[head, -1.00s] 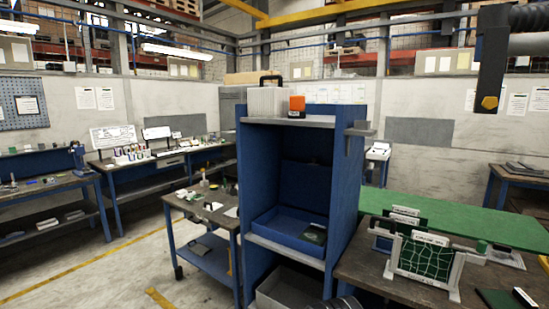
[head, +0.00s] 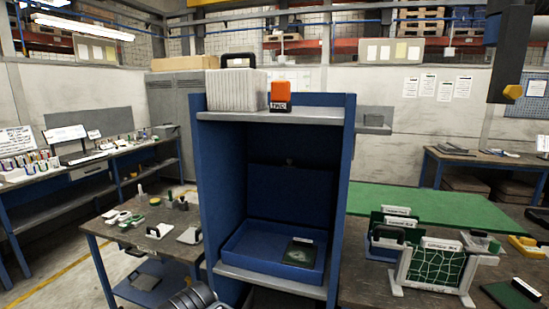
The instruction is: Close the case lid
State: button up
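The blue case (head: 232,246) stands open on a shelf inside a tall blue cabinet in the head view. Its lid (head: 285,195) stands raised at the back, dark in the cabinet's shade, with a small latch-like spot near its top edge. A dark green flat item with a pale label (head: 300,251) lies in the right part of the case's tray. The lid's hinge line is hard to make out in the shade. My gripper is not recognisable in the view, and nothing touches the case or lid.
The cabinet (head: 222,180) has side walls close around the case and an open front. A white ribbed box (head: 238,90) and an orange block (head: 280,93) sit on top. A cart (head: 150,236) stands left; a bench with a green mat (head: 440,211) and racks stands right.

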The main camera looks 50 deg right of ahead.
aim_at(291, 193)
jog(key=z, duration=0.3)
jog(key=i, duration=0.8)
jog(key=z, duration=1.25)
jog(key=i, duration=0.75)
jog(key=z, duration=0.7)
